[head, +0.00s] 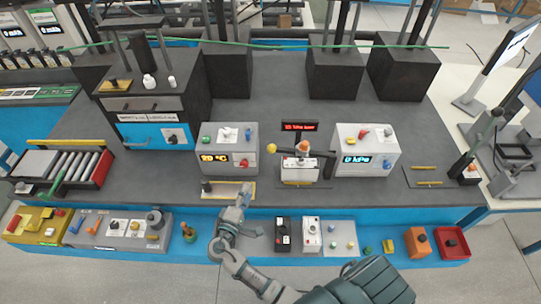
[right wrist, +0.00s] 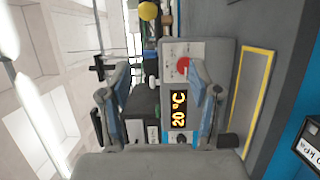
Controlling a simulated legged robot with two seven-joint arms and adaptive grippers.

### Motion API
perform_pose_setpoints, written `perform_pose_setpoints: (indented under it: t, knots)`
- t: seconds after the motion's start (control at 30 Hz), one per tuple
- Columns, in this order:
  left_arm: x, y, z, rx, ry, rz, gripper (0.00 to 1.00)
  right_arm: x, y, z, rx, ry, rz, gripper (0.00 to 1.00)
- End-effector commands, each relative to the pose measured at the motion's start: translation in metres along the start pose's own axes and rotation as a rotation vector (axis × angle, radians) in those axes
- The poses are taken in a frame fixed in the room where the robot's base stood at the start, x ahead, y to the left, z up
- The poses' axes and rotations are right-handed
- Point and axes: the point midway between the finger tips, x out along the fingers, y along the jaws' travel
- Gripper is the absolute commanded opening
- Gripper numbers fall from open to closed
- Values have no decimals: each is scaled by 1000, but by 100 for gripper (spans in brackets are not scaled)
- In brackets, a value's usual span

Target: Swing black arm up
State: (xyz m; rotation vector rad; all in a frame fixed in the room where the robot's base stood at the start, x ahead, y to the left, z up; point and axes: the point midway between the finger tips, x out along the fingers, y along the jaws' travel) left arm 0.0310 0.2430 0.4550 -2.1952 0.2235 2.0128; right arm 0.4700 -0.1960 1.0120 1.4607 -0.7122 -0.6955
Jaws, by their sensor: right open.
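A black arm (head: 284,151) with a yellow ball (head: 271,149) at its left end lies about level across the small white unit (head: 300,172) in the middle of the bench. The yellow ball also shows at the top of the right wrist view (right wrist: 148,11). Another dark arm (head: 482,141) slants up at the bench's right end; I cannot tell for certain which one the task means. My right gripper (head: 250,212) is open and empty near the front edge, left of and in front of the middle unit, apart from both arms. Its fingers (right wrist: 160,88) are spread in the right wrist view.
A grey box reading 20 °C (head: 223,150) stands behind my right gripper and also shows in the right wrist view (right wrist: 179,108). A white kPa box (head: 366,150) stands right of the middle unit. A yellow-edged plate (head: 222,191) lies close by. Small devices line the blue front shelf (head: 375,224).

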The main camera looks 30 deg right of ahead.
Motion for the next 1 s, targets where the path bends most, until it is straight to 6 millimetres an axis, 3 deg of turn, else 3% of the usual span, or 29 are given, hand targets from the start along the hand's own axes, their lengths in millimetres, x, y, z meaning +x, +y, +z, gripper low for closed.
perform_pose_setpoints:
  t: [0.57, 1.0]
  knots:
    - [0, -3, 1, 0, 0, -3, 62, -9, 0, 0, -1, 1, -1, 62]
    - [0, -1, 0, 0, 0, -1, 62, -98, -2, -1, -2, 0, -3, 62]
